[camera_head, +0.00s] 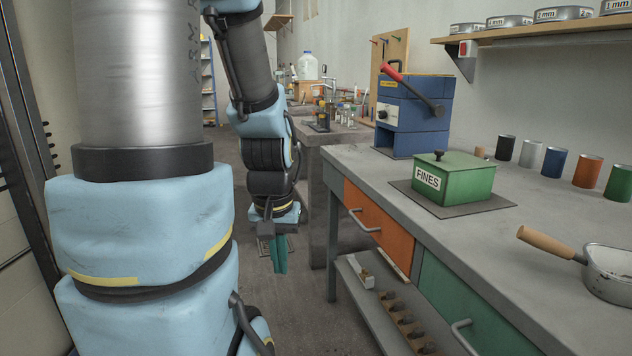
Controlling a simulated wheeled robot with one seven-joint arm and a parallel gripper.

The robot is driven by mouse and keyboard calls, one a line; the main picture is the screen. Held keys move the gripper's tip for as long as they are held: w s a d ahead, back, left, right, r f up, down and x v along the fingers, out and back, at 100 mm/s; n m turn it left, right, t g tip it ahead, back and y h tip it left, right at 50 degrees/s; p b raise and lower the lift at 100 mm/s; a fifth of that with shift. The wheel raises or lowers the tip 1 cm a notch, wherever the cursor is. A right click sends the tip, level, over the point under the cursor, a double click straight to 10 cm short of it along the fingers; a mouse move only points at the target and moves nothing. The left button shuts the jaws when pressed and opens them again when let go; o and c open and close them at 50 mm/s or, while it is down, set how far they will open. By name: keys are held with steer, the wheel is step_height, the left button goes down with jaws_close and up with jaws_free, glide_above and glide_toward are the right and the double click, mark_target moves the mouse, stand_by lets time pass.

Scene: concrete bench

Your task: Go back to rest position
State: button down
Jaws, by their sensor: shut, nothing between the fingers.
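My gripper (279,246) hangs at the end of my arm, pointing down over the floor to the left of the bench. Its teal fingers are together, with nothing between them. It is apart from the bench and touches nothing that I can see. My arm's blue and black links fill the left part of the view.
The concrete bench (352,168) runs along the right, with an orange drawer (378,226) and a green drawer (463,308), both with handles. On it are a green FINES box (456,183), a blue machine (413,115) and a pan (608,270). The floor (312,312) beside it looks clear.

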step_height(320, 180, up, 18)
steer(key=p, duration=1.5)
steer(key=shift+f, duration=0.2)
